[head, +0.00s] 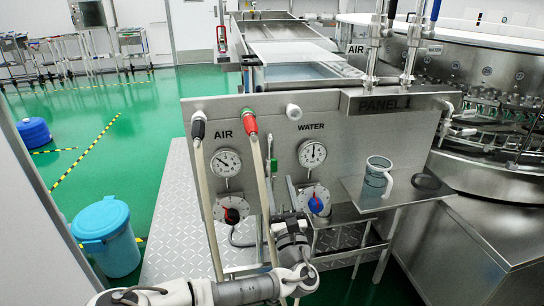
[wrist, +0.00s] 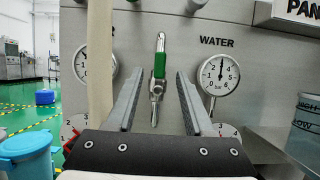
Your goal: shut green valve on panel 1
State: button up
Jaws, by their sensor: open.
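Panel 1 (head: 380,135) is an upright grey metal plate with its name label at the upper right. In the wrist view the green valve (wrist: 159,65) has a green-sleeved lever standing upright on the panel, between the two gauges. My gripper (wrist: 160,74) is open and empty, its two fingers pointing at the panel. The lever appears between the fingertips, with room on both sides; I cannot tell how far ahead it is.
An AIR gauge (head: 226,163) and a WATER gauge (head: 312,153) flank the valve. A pale hose (wrist: 100,75) hangs close to my left finger. A black knob (head: 232,216) and blue knob (head: 315,205) sit below. A clear jug (head: 377,177) stands on a shelf at right.

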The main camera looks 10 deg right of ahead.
aim_at(274, 162)
jog(key=b+x, duration=0.1)
jog(key=x, duration=0.9)
jog(key=shift+w, duration=0.1)
grip_shut()
